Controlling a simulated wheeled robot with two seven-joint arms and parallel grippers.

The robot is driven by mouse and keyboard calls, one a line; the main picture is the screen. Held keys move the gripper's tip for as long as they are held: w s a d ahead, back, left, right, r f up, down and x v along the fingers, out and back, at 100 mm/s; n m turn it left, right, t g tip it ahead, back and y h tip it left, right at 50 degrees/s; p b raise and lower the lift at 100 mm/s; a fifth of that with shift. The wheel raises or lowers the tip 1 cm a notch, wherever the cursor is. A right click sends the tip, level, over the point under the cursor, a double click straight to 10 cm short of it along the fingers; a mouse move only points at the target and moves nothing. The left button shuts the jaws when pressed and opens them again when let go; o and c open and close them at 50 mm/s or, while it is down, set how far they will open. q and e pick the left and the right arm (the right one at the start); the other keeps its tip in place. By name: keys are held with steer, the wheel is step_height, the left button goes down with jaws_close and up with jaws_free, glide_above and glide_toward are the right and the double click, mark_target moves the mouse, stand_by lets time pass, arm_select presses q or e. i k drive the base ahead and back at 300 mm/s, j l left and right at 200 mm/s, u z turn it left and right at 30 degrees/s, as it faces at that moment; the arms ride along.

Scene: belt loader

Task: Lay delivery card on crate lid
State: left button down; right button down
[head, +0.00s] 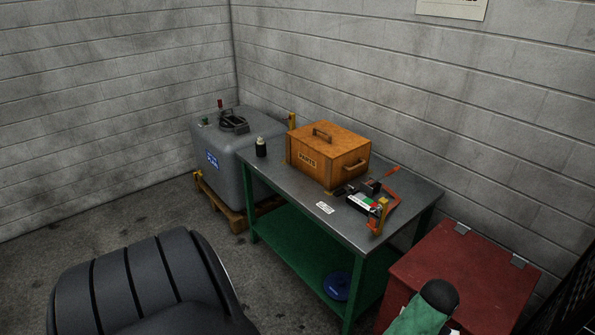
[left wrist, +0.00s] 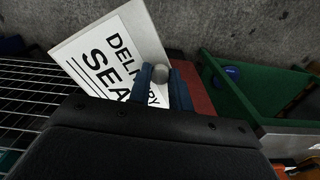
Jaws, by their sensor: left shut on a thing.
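The wooden crate (head: 330,158) labelled PARTS stands on the metal-topped table in the head view. Its orange-brown lid (head: 346,139) is closed, with a handle on top, and nothing lies on it. The white delivery card (left wrist: 97,52) with black print shows in the left wrist view, partly covered by the fingers. My left gripper (left wrist: 161,78) is shut on the card, with a round grey knob between its blue fingers. The crate does not show in that view, and my left gripper does not show in the head view. My right gripper is in neither view.
The table (head: 290,185) also bears a dark bottle (head: 261,147), a small white label (head: 325,207) and tools with orange parts (head: 375,190). A grey tank (head: 215,150) stands left. A red chest (head: 465,270) stands right. A wire rack (left wrist: 35,90) lies left in the wrist view.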

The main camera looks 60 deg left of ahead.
mark_target(336, 133)
steer(key=k+j+u, duration=0.1)
steer(key=j, duration=1.05)
steer(key=k+j+u, duration=0.15)
steer(key=j, duration=1)
